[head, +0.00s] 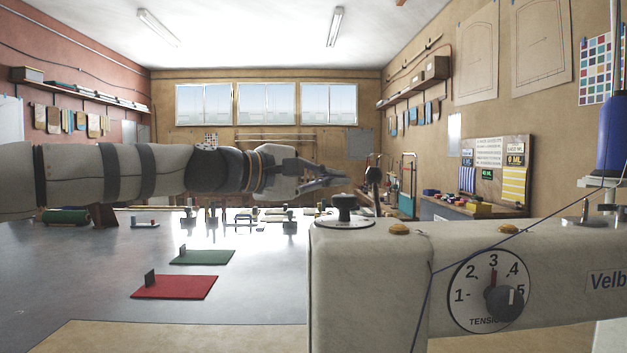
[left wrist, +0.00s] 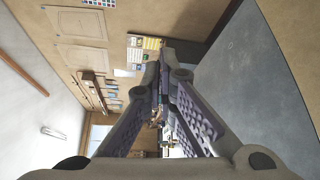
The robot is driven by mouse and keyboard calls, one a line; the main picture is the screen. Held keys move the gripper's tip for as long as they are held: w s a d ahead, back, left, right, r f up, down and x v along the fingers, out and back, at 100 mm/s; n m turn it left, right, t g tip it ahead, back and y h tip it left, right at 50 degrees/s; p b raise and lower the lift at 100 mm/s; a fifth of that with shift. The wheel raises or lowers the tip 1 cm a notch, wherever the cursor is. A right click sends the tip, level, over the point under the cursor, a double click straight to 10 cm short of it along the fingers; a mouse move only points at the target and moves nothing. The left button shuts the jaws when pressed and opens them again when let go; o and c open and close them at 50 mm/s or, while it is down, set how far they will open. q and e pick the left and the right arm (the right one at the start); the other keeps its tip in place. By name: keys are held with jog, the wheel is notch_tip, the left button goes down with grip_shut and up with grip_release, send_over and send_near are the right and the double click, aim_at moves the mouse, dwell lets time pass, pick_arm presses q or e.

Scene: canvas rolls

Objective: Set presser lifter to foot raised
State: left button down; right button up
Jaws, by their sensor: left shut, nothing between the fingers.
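The off-white sewing machine (head: 370,270) fills the lower right of the head view. A black knob on a round pale plate (head: 344,223) sits on its top left end. A dark rounded lever end (head: 372,175) stands just behind and right of that knob; I cannot tell whether either is the presser lifter, and no foot is visible. My left gripper (head: 340,178) is shut and empty, pointing right, above and behind the knob and apart from it in the picture. Its fingers converge in the left wrist view (left wrist: 162,80). My right gripper is not in view.
A grey table (head: 80,270) holds a red mat (head: 175,287) and a green mat (head: 202,257). Several small items line its far edge.

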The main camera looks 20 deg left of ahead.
pick_arm(q)
jog(key=d, duration=0.1)
jog(key=s+d, duration=0.1)
jog(key=d+p, duration=0.1)
jog(key=shift+s+d+r, duration=0.25)
jog(key=shift+d+r, duration=0.05)
jog(key=shift+r, duration=0.05)
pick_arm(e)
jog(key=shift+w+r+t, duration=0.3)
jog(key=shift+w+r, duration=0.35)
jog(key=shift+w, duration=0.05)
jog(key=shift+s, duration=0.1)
